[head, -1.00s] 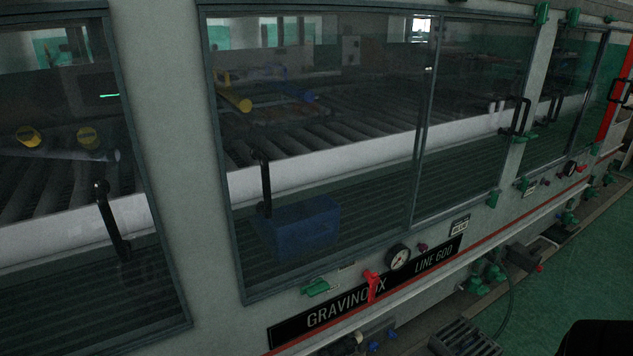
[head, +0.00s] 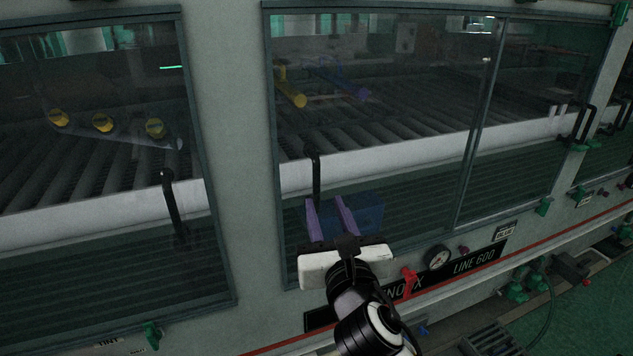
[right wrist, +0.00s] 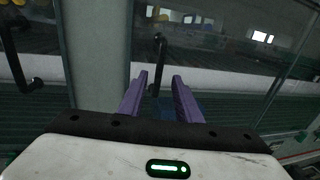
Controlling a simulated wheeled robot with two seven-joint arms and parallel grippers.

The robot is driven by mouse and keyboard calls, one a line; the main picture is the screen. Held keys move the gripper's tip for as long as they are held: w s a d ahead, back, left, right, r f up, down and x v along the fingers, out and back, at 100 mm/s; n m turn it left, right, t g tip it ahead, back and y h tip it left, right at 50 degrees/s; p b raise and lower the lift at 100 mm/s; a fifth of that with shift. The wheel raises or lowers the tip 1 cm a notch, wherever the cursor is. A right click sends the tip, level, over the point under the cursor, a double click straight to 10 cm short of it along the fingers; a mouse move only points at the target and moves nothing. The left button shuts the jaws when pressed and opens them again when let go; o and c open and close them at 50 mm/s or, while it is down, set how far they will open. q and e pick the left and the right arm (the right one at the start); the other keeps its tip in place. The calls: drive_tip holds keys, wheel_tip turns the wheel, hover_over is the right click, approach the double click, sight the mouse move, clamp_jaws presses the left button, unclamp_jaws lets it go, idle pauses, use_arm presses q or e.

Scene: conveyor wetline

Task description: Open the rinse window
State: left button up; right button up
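The middle window (head: 390,205) of the machine front is a framed sliding glass pane and looks closed. Its black upright handle (head: 316,178) is near the pane's left edge; it also shows in the right wrist view (right wrist: 158,62). My right gripper (head: 327,204) is open and empty, its purple fingers pointing at the glass just below the handle. In the right wrist view the handle lies between the fingertips (right wrist: 160,78), apparently beyond them. I cannot tell whether they touch it. A small label (head: 505,232) below this window is too small to read surely. My left gripper is not in view.
A left window (head: 120,240) with its own black handle (head: 173,200) has a TINT label (head: 108,344). A gauge (head: 438,257), a red valve (head: 409,281) and green latches (head: 544,206) sit along the lower front. Rollers and a blue box (head: 362,212) show behind the glass.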

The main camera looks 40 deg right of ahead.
sight(317, 186)
drive_tip(key=x, duration=0.9)
drive_tip(key=shift+w+d+f, duration=0.1)
drive_tip(key=shift+w, duration=0.15)
clamp_jaws()
